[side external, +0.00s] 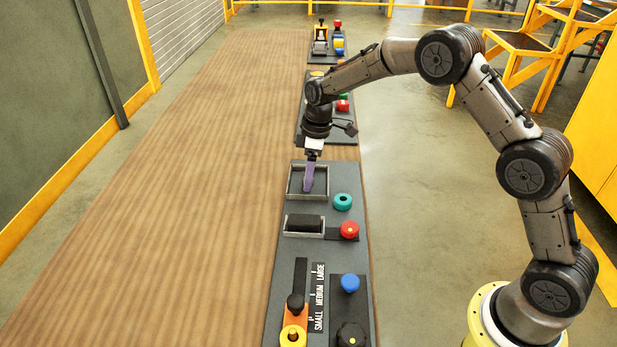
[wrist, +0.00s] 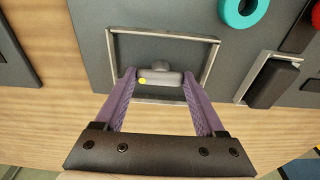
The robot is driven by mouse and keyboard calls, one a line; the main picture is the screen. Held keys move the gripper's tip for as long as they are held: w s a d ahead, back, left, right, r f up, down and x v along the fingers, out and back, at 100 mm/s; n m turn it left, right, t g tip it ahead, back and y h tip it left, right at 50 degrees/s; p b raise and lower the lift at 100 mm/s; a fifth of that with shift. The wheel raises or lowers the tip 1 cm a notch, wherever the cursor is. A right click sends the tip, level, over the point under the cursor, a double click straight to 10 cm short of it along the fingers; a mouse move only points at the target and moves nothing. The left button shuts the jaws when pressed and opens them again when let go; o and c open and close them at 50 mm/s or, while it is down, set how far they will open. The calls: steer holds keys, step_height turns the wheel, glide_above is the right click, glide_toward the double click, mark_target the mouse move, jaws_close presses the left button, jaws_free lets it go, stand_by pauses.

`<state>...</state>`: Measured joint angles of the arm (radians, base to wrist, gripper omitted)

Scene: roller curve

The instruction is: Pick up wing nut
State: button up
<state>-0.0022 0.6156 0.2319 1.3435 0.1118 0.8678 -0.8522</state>
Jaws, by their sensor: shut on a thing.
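The wing nut (wrist: 160,79) is a grey piece with a rounded bump at its middle and a yellow dot near its left end. It lies within a square metal-rimmed tray (wrist: 214,60) on the dark board. My gripper (wrist: 159,75) has purple fingers, one at each end of the wing nut, and is shut on it. In the side external view my gripper (side external: 308,188) reaches down into the tray (side external: 292,182), and the wing nut is hidden there. I cannot tell whether the nut touches the tray floor.
A teal ring (side external: 342,202), a red knob (side external: 349,230) and a framed dark block (side external: 304,223) sit close by. A blue knob (side external: 350,283) and a size-labelled slider (side external: 318,298) lie toward the near end. The wooden table (side external: 190,200) is clear to the left.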

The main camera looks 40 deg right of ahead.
steer(key=shift+r, duration=0.5)
step_height(320, 180, up, 2)
steer(key=shift+r, duration=0.1)
steer(key=s+r, duration=1)
steer(key=s, duration=0.4)
steer(key=s+a+n, duration=0.4)
steer(key=s+a, duration=0.1)
steer(key=a, duration=0.4)
steer(key=s+a+f+n+g, duration=0.1)
steer(key=s+a+n, duration=0.3)
steer(key=a, duration=0.6)
steer(key=s+a+n, duration=0.4)
steer(key=s+a, duration=0.2)
steer(key=a, duration=0.4)
steer(key=shift+f, duration=2.75)
